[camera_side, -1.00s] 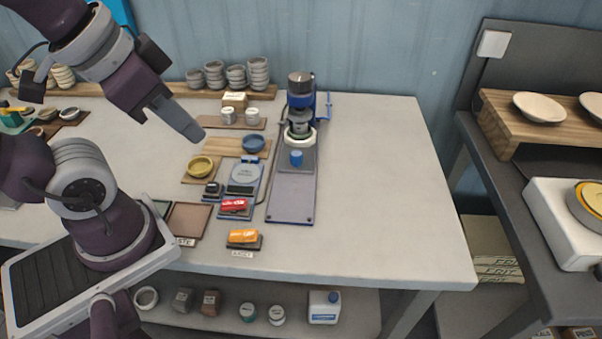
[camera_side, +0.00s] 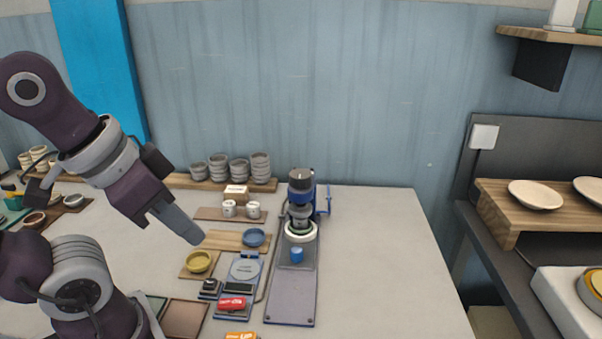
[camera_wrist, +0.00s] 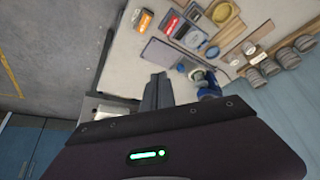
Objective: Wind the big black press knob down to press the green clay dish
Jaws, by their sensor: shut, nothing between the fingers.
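The big black press knob (camera_side: 300,174) tops the blue press (camera_side: 300,198) at the back of the table in the side view. A thin green edge, probably the green clay dish (camera_side: 300,225), shows under the press head above a white ring; most of it is hidden. My gripper (camera_side: 196,238) is shut and empty, pointing down and right, left of the press and apart from it. In the wrist view the shut fingers (camera_wrist: 157,80) show at the centre, with the blue press (camera_wrist: 208,88) to their right, partly covered by my wrist.
Stacked cups (camera_side: 239,170) stand behind. The table's right side is clear.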

